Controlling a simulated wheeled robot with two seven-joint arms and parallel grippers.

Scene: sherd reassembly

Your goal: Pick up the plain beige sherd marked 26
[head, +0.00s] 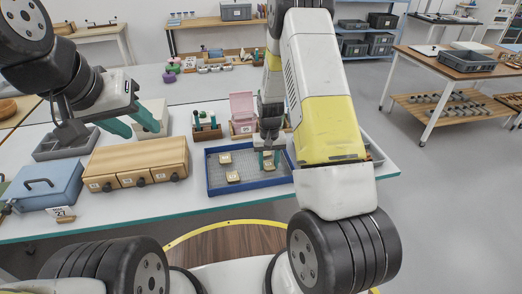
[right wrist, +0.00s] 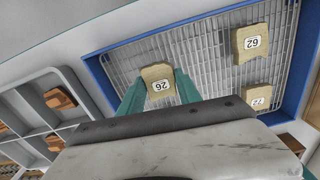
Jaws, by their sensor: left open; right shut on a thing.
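The plain beige sherd marked 26 (right wrist: 158,80) is between the teal fingers of my right gripper (right wrist: 160,92), which is shut on it. In the head view my right gripper (head: 268,158) points down over the right part of a blue-rimmed tray (head: 212,189), with the held sherd partly hidden at its fingertips. I cannot tell whether the sherd is clear of the tray's mesh floor. Two other beige labelled sherds lie in the tray, one further back (head: 225,158) and one nearer (head: 233,176). My left gripper (head: 134,119) is open and empty above the table's left part.
A wooden drawer box (head: 137,165) stands left of the tray, with a blue toolbox (head: 45,187) further left. A pink box (head: 242,107) and a wooden holder (head: 207,132) stand behind the tray. A grey compartment tray (right wrist: 75,85) lies beside it.

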